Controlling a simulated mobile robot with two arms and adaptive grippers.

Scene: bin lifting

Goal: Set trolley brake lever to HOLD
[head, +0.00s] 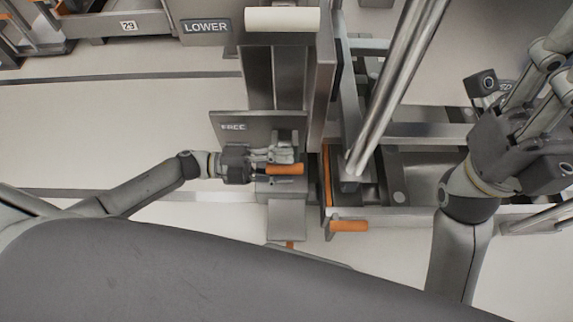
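A grey plate marked FREE (233,127) stands below the column in the middle of the head view. An orange grip (287,169), which looks like the brake lever's handle, lies level in front of this plate. My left gripper (281,156) reaches in from the left with its fingers right at the orange grip. They overlap it in the picture, and I cannot tell whether they close on it. No HOLD marking is readable. My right gripper (535,95) is at the upper right, far from the lever, with no object seen in it; its finger opening is unclear.
A plate marked LOWER (206,27) and a cream roller-like bar (282,19) are at the top. A second orange handle (348,226) sits low on the metal frame to the right. A shiny slanted pole (400,85) stands between my arms. Pale floor is clear at left.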

